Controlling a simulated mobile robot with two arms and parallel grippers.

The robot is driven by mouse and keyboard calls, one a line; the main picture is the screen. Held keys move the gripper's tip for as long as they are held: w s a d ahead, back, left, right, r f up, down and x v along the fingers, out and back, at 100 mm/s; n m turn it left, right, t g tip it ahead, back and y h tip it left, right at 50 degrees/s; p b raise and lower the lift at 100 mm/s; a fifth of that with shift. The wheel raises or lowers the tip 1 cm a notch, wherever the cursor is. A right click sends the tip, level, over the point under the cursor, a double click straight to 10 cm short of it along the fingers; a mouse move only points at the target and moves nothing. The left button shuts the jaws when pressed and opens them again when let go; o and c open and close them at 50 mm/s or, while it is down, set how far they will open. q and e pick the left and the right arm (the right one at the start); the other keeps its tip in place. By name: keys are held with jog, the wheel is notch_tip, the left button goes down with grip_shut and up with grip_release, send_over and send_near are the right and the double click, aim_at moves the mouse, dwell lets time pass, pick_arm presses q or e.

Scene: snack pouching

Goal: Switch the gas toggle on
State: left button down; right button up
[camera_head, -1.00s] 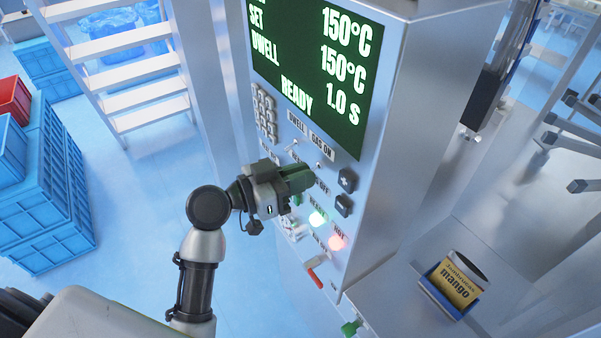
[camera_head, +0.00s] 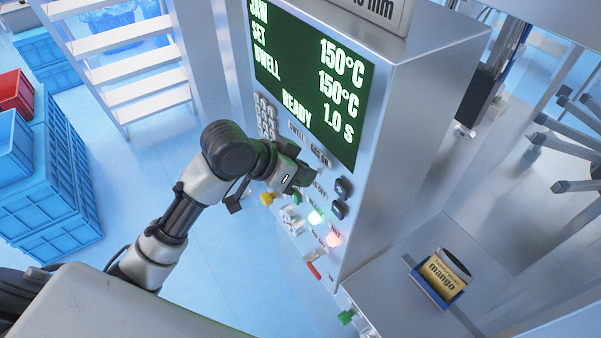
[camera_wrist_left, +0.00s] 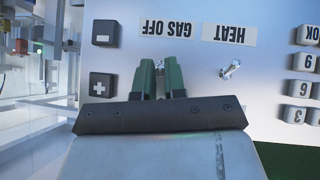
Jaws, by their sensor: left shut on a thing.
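The gas toggle (camera_wrist_left: 160,65) is a small metal lever on the panel, mostly hidden between my left fingertips in the left wrist view. The upside-down GAS OFF label (camera_wrist_left: 168,27) is just above it there. My left gripper (camera_wrist_left: 160,72) has green fingers shut on the toggle. The lever's tilt is hard to tell. My right gripper is not in view.
A second toggle (camera_wrist_left: 231,69) stands beside the gripper, under the HEAT label. Plus and minus buttons (camera_head: 340,198) are to the right. A mango pouch (camera_head: 447,273) stands in a blue holder.

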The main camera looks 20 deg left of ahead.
pick_arm(q)
jog(key=shift+w+r+g+y, duration=0.15)
jog(key=shift+r+g+y, duration=0.1)
jog(key=shift+g+y, duration=0.2)
dwell(0.3)
jog(key=c, duration=1.2)
grip_release()
jog(key=b+v, duration=0.2)
jog(key=v, duration=0.8)
jog(key=shift+a+r, duration=0.2)
jog(key=shift+r, duration=0.1)
